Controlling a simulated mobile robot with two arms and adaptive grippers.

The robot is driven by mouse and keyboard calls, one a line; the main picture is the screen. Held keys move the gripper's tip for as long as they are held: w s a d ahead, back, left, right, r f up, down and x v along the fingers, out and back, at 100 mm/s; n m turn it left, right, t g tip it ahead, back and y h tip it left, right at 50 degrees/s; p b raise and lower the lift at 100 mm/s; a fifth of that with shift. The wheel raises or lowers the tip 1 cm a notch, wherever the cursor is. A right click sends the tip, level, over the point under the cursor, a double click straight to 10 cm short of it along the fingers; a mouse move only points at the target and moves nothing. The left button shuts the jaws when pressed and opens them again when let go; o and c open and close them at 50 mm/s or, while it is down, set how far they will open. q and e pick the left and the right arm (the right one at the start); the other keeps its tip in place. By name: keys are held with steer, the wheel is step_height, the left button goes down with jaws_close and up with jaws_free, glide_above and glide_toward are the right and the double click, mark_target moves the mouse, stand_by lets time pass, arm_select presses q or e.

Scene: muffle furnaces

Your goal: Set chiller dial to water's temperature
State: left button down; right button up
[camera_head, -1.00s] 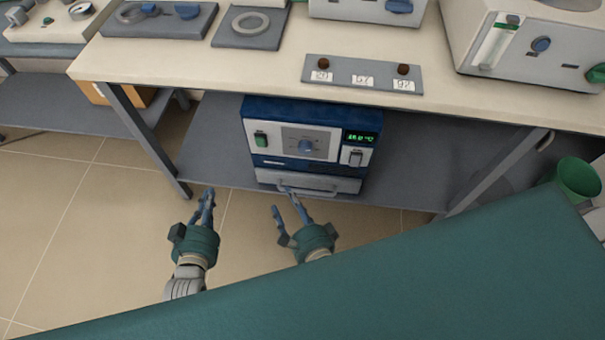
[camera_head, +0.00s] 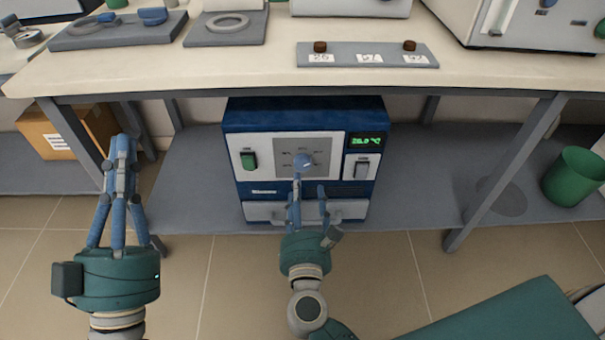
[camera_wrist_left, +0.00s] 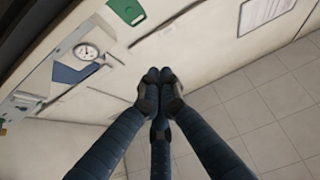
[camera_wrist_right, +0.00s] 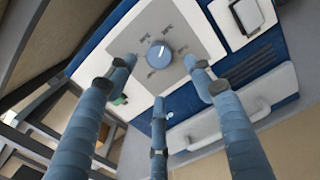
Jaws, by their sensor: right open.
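The chiller is a blue box with a white front (camera_head: 262,200) on the shelf under the bench. Its blue dial knob (camera_head: 303,161) sits on a grey scale plate; the right wrist view shows the knob (camera_wrist_right: 159,55) with a white mark. The green display (camera_head: 367,141) appears to read about 26 °C, but the digits are blurred. My right gripper (camera_head: 309,190) is open in front of the chiller, fingers pointing at the dial; in the right wrist view they spread around it. I cannot tell whether they touch it. My left gripper (camera_head: 122,145) is shut and empty, left of the chiller.
The bench top (camera_head: 200,72) overhangs the chiller. On it is a grey strip (camera_head: 345,48) with two brown knobs and number cards that are hard to read. A cardboard box (camera_head: 95,135) stands left and a green bin (camera_head: 573,178) right.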

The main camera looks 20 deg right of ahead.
mark_target(302, 168)
steer(key=x, duration=0.6)
steer(key=shift+f, duration=0.1)
arm_select(q)
steer(key=shift+s+a+r+t, duration=0.1)
steer(key=shift+s+r+t, duration=0.55)
steer(key=shift+r, duration=0.25)
arm_select(e)
steer(key=shift+w+d, duration=0.1)
steer(key=shift+w, duration=0.45)
steer(key=c, duration=1.1)
steer(key=shift+f, duration=0.1)
steer(key=shift+c, duration=0.3)
